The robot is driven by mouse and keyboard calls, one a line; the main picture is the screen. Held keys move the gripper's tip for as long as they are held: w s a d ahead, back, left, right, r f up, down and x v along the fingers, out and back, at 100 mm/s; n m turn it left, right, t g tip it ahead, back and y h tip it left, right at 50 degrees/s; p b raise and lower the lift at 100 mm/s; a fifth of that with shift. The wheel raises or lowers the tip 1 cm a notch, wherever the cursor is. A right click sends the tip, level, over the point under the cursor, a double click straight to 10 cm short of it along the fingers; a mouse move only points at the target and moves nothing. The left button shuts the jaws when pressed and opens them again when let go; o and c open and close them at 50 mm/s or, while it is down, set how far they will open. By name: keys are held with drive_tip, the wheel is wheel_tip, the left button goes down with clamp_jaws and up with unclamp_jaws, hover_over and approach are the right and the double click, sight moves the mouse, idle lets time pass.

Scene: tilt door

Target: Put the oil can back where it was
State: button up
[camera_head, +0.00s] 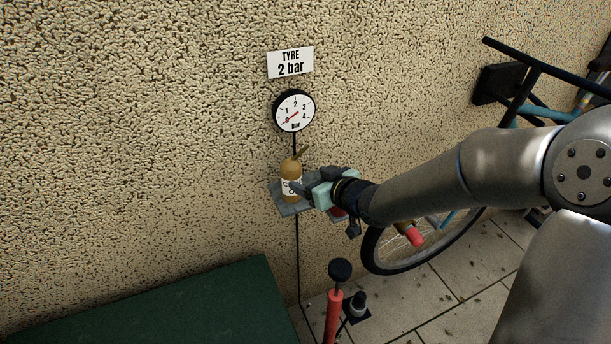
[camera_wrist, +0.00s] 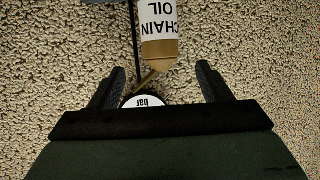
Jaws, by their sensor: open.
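The oil can (camera_head: 291,168) is a tan bottle with a thin angled spout and a white label. It stands upright on a small grey wall shelf (camera_head: 290,211) below the gauge. My gripper (camera_head: 299,188) is open at the right side of the can, and one dark finger overlaps its label in the head view. In the wrist view the can (camera_wrist: 159,50) shows upside down with "CHAIN OIL" on it, and its spout reaches between my spread fingertips (camera_wrist: 160,76). I cannot tell whether a finger touches it. My gripper hides the shelf's right part.
A round pressure gauge (camera_head: 294,111) and a "TYRE 2 bar" sign (camera_head: 290,63) are on the rough wall above. A red pump (camera_head: 333,315) stands below. A bicycle wheel (camera_head: 376,262) is behind my arm. A dark green surface (camera_head: 190,310) is at lower left.

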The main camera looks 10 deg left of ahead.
drive_tip(key=s+d+f+m+g+h, duration=0.1)
drive_tip(key=s+d+m+h, duration=0.3)
drive_tip(key=d, duration=0.7)
drive_tip(key=s+d+f+m+g+h, duration=0.1)
drive_tip(key=s+d+m+h, duration=0.1)
drive_tip(key=s+d+h, duration=0.65)
drive_tip(key=s+d+r+m+g+y, duration=0.1)
drive_tip(key=s+d+g, duration=0.5)
drive_tip(key=s, duration=0.7)
drive_tip(key=d+m+y, duration=0.1)
drive_tip(key=m, duration=0.1)
drive_tip(key=shift+d+m, duration=0.3)
drive_tip(key=shift+m, duration=0.1)
